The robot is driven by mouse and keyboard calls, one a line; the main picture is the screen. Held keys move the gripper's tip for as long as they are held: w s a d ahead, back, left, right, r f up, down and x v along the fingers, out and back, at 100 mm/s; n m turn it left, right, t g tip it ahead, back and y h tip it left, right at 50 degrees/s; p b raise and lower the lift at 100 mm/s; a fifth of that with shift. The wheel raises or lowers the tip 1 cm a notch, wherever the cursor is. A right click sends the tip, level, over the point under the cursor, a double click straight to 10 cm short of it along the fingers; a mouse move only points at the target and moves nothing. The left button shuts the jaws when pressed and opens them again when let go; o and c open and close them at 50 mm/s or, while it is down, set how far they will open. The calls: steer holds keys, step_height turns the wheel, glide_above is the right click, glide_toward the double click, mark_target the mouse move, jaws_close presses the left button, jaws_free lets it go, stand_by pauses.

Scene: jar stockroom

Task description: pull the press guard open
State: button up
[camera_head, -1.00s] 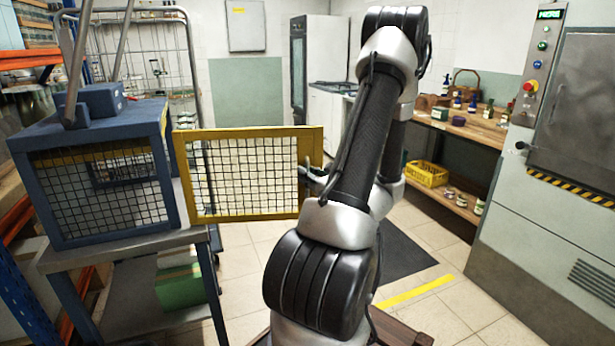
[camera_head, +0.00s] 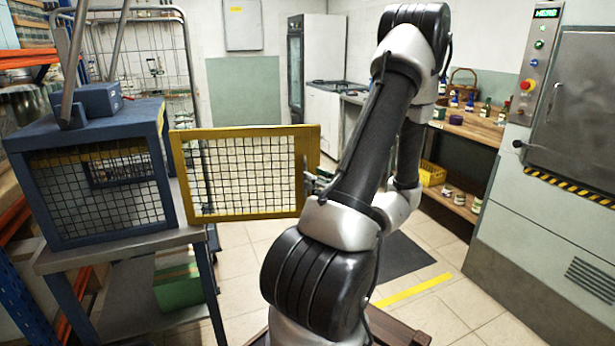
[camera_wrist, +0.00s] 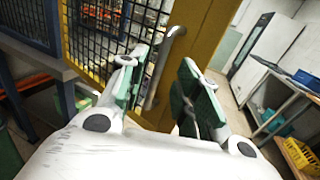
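The press guard (camera_head: 240,212) is a yellow-framed door with black mesh. It stands swung out to the right from the blue mesh press cage (camera_head: 90,240), leaving the cage's side uncovered as far as I can tell. In the wrist view, the guard (camera_wrist: 192,50) has a grey bar handle (camera_wrist: 162,66) on its frame. My gripper (camera_wrist: 162,92) is open, its two green-padded fingers apart on either side of the handle's lower part. Whether a finger touches the handle I cannot tell. In the head view my gripper is mostly hidden behind my arm at the guard's right edge.
The cage stands on a metal table (camera_head: 120,256) at the left. A wooden bench (camera_head: 470,130) with bottles and a yellow crate (camera_head: 432,173) is at the back right. A grey machine (camera_head: 545,225) stands at the right. The tiled floor between is mostly clear.

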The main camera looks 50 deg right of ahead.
steer(key=s, duration=0.6)
steer(key=shift+s+a, duration=0.35)
steer(key=shift+a, duration=0.1)
steer(key=shift+f, duration=0.15)
